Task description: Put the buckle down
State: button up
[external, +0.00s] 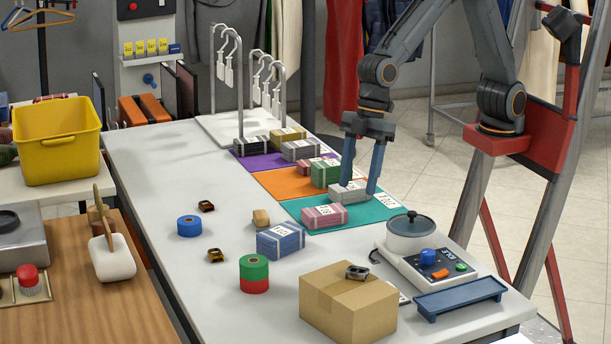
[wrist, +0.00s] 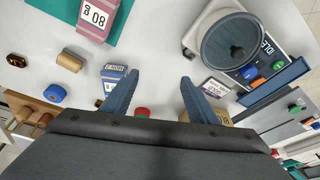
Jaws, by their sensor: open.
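A metal buckle (external: 357,272) lies on top of the cardboard box (external: 340,312) in the external view. Two darker brown buckles lie on the white table, one behind the blue tape roll (external: 206,206) and one in front of it (external: 215,255). They also show at the left of the wrist view (wrist: 16,60). My gripper (external: 360,186) is open, with its fingers pointing down above the table. Nothing sits between the fingers (wrist: 159,76) in the wrist view. The box is mostly hidden behind my gripper there, and the buckle on it does not show.
Banded bundles stand on purple, orange and teal mats (external: 385,212). A blue bundle (external: 281,241), a wooden block (external: 261,218), a blue roll (external: 189,226) and a green-red roll (external: 254,273) stand nearby. A scale (external: 430,262) and blue tray (external: 460,297) are at the right. The table's left front is clear.

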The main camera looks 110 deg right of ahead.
jog(key=s+d+f+m+g, duration=0.1)
jog(key=s+d+f+m, duration=0.1)
jog(key=s+d, duration=0.7)
jog(key=s+d+f+m+g+h, duration=0.1)
jog(key=s+d+f+m, duration=0.1)
jog(key=s+d+f, duration=0.3)
jog(key=s+d, duration=0.4)
jog(key=s, duration=0.7)
jog(key=shift+s+d+f+m+g+h, duration=0.2)
jog(key=shift+f+m+g+h, duration=0.1)
jog(key=shift+m+g, duration=0.1)
jog(key=shift+o, duration=0.5)
jog(key=n+t+b, duration=0.1)
jog(key=t+b, duration=0.3)
send_near(210, 202)
notch_tip(210, 202, down, 2)
jog(key=shift+s+f, duration=0.1)
jog(key=shift+f, duration=0.1)
jog(key=shift+w+p+x, duration=0.25)
jog(key=shift+p+x, duration=0.1)
jog(key=shift+x, duration=1.05)
jog(key=shift+w+p+x, duration=0.2)
jog(key=shift+p+x, duration=0.15)
jog(key=shift+x, duration=1.1)
